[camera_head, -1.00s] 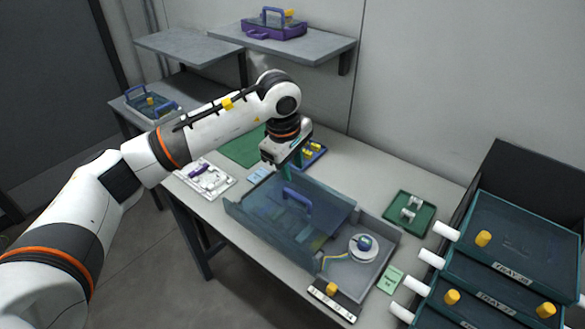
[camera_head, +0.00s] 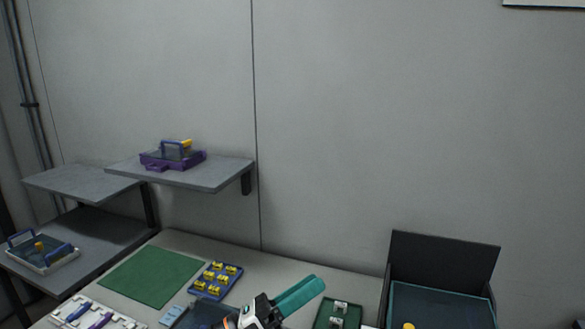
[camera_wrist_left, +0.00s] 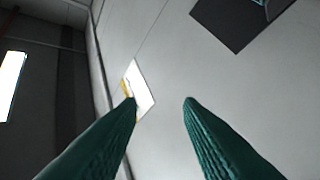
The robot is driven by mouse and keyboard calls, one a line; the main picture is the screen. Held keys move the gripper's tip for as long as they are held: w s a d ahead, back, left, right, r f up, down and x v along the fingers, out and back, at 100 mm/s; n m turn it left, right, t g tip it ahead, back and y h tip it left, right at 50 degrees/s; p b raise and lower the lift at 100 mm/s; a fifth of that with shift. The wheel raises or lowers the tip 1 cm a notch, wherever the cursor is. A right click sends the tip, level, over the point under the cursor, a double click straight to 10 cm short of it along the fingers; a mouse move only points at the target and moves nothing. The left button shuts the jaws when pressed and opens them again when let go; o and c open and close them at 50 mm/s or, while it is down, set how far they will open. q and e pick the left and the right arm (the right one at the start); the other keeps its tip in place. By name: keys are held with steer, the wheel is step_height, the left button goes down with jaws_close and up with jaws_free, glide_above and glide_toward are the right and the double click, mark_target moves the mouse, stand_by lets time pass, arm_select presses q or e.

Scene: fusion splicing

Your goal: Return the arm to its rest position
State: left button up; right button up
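My left gripper (camera_head: 317,284) shows at the bottom middle of the head view, its teal fingers pointing up and to the right above the table. In the left wrist view the two teal fingers (camera_wrist_left: 161,100) stand apart with nothing between them, facing the grey wall. The gripper is open and empty. The rest of my left arm is below the head picture. My right gripper is in neither view.
The table (camera_head: 263,270) carries a green mat (camera_head: 150,276), a blue tray (camera_head: 217,281) of yellow pieces and a green tray (camera_head: 325,313). A black rack (camera_head: 443,250) stands at right. A shelf (camera_head: 212,177) on the wall holds a purple tray (camera_head: 172,160).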

arm_select(q)
steer(key=w+a+f+n+t+y, duration=0.1)
steer(key=a+f+n+t+y, duration=0.2)
steer(key=a+n+t+y, duration=0.6)
steer(key=w+a+f+n+t+y, duration=0.25)
steer(key=n+y, duration=0.25)
steer(key=n, duration=0.9)
steer(key=s+a+f+n+g+y, duration=0.3)
steer(key=a+f+n+g+y, duration=0.15)
steer(key=f, duration=0.25)
steer(key=s+a+f+n+g+y, duration=0.3)
steer(key=s+a+f+n, duration=0.15)
steer(key=f+n, duration=0.2)
steer(key=s+a+f+n+g+h, duration=0.1)
steer(key=s+f+n+g, duration=0.2)
steer(key=s+f+g, duration=0.45)
steer(key=s+a+f+n+g, duration=0.1)
steer(key=s+f+n+g, duration=0.2)
steer(key=s, duration=0.7)
step_height(320, 180, down, 28)
steer(key=s, duration=0.3)
steer(key=s+a+f+g, duration=0.2)
steer(key=s+f, duration=1.3)
steer(key=shift+s+a+f+m, duration=0.25)
steer(key=shift+s+a+m, duration=0.05)
steer(key=shift+a+m, duration=0.1)
